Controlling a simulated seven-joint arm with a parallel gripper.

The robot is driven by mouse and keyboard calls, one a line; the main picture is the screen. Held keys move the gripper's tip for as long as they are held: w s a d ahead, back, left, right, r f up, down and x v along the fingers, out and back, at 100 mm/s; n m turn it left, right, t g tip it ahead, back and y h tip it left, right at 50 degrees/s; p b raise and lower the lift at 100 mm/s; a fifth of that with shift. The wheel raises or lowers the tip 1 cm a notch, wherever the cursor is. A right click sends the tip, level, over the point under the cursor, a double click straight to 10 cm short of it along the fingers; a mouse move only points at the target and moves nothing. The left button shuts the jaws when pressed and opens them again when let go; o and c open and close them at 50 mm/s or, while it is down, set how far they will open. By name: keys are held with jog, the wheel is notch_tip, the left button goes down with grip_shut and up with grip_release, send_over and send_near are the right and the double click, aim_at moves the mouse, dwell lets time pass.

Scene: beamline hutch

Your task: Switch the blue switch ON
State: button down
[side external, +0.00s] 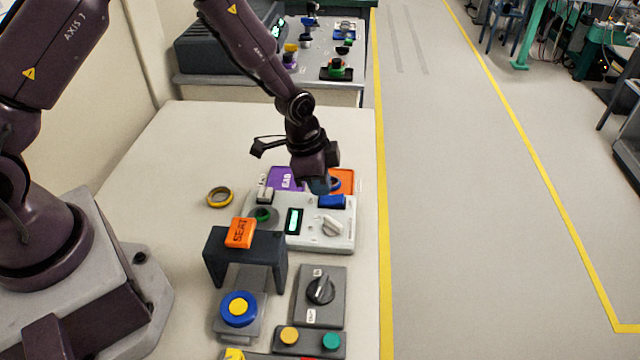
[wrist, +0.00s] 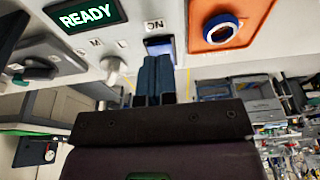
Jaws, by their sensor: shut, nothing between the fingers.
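The blue switch (side external: 333,202) sits at the back right of a white control panel (side external: 268,231). In the wrist view the blue switch (wrist: 159,43) shows just beyond my fingertips, beside an "ON" label. My gripper (side external: 321,187) points down just above and behind the switch in the side view. In the wrist view my gripper (wrist: 157,62) has its two blue-grey fingers together, with nothing between them. The fingers cover part of the switch, so I cannot tell whether they touch it or which way it is tilted.
The panel also carries a white knob (side external: 332,226), a lit display (side external: 294,221) reading READY in the wrist view, and a green round control (side external: 262,214). An orange plate (side external: 347,177) and purple plate (side external: 283,178) lie behind. A dark stand (side external: 232,247) is in front.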

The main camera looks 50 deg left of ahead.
jog(key=w+d+v, duration=0.1)
jog(key=v, duration=0.4)
jog(key=w+d+v, duration=0.1)
jog(key=v, duration=0.7)
send_over(314, 201)
jog(key=s+a, duration=0.3)
jog(key=shift+s, duration=0.1)
jog(key=s+a+r+n+t+y, duration=0.1)
jog(key=s+r+n+t, duration=0.2)
jog(key=s+r+n, duration=0.6)
jog(key=s+r, duration=0.8)
jog(key=s, duration=0.1)
jog(key=shift+s+t+y, duration=0.35)
jog(key=shift+t+y, duration=0.05)
